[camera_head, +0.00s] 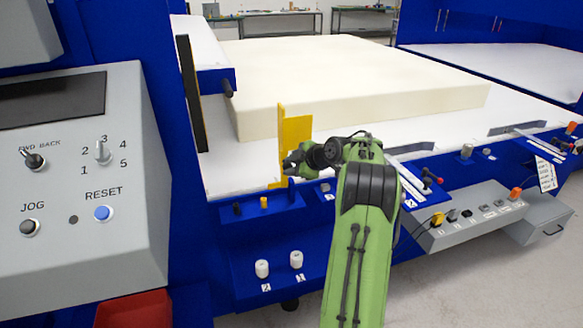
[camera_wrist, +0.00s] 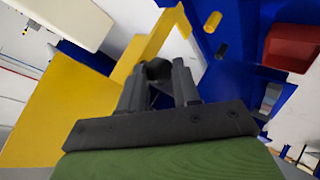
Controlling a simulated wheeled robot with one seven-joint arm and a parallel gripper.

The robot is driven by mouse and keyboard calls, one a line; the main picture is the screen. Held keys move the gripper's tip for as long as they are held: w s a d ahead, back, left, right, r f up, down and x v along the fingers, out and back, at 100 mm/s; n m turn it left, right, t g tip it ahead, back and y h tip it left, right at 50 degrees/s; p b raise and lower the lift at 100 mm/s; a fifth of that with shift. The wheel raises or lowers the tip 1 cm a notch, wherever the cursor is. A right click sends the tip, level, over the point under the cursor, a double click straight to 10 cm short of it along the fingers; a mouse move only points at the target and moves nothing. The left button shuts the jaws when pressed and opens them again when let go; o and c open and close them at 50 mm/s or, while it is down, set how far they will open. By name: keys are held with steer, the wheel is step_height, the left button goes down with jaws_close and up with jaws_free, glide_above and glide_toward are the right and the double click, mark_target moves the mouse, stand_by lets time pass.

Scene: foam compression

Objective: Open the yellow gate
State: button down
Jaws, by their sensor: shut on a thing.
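The yellow gate (camera_head: 296,135) stands upright at the front edge of the white table, in front of the foam block, in the head view. It shows as a large yellow plate with a narrower angled part in the wrist view (camera_wrist: 62,108). My gripper (camera_head: 291,163) is at the gate's lower part. In the wrist view my gripper (camera_wrist: 160,72) is shut at the gate's yellow edge, and the fingers hide the exact contact. My green arm hides part of the blue front panel.
The cream foam block (camera_head: 350,80) lies on the white table behind the gate. A grey control panel (camera_head: 80,190) with switches stands at the left. A grey box with buttons (camera_head: 470,215) is at the right. A red bin (camera_head: 135,310) is at the lower left.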

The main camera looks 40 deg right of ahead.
steer(key=shift+s+a+f, duration=0.1)
steer(key=shift+a+f, duration=0.2)
steer(key=shift+f, duration=0.55)
steer(key=c, duration=0.9)
jaws_free()
steer(key=shift+a, duration=0.1)
steer(key=shift+c, duration=0.2)
steer(key=shift+o, duration=0.5)
steer(key=r+p+v, duration=0.1)
steer(key=p+v, duration=0.2)
steer(key=v, duration=1.3)
steer(key=shift+w+d, duration=0.25)
steer(key=shift+w, duration=0.1)
